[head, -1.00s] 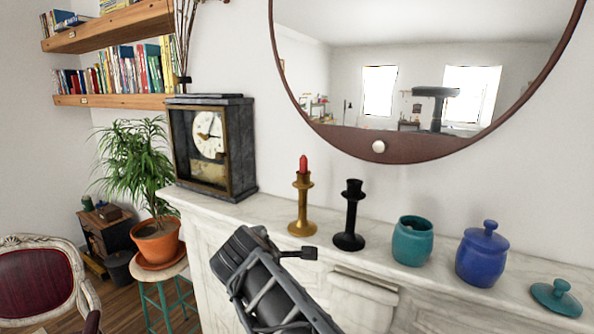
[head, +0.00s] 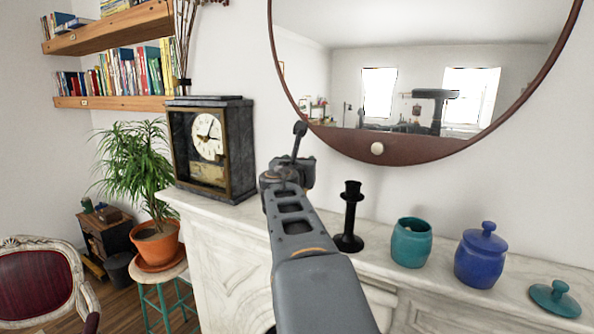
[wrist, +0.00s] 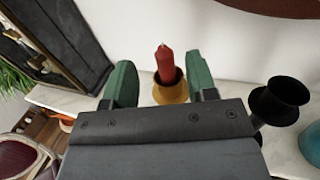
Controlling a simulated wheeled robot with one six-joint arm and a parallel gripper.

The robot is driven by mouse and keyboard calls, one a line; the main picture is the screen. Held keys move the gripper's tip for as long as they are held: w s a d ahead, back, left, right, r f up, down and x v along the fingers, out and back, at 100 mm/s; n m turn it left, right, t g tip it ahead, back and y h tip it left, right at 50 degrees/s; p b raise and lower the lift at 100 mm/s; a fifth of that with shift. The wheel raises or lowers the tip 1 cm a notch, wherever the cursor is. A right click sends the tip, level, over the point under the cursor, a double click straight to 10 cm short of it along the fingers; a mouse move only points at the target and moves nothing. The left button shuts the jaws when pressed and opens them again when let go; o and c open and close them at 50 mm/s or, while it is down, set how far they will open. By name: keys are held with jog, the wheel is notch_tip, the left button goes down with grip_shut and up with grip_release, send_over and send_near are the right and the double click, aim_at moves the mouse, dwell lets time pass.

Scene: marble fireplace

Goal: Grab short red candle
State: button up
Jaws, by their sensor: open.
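The short red candle (wrist: 165,64) stands upright in the brass candlestick (wrist: 170,90) in the wrist view. My gripper (wrist: 163,82) is open, with one green finger to the left of the candlestick and the other to its right. I see no contact with the candle, though the gripper body hides the lower part of the candlestick. In the head view my arm and gripper (head: 292,160) hide the candle and the brass candlestick.
An empty black candlestick (head: 350,215) stands close on the right. Farther right are a teal jar (head: 411,243), a lidded blue jar (head: 481,256) and a teal lid (head: 555,298). A dark clock (head: 211,148) stands left on the marble mantel (head: 225,212). A mirror (head: 400,142) hangs above.

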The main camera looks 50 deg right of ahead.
jog(key=shift+p+x, duration=0.45)
jog(key=shift+x, duration=2.55)
jog(key=shift+s, duration=0.15)
jog(key=shift+c, duration=0.2)
grip_shut()
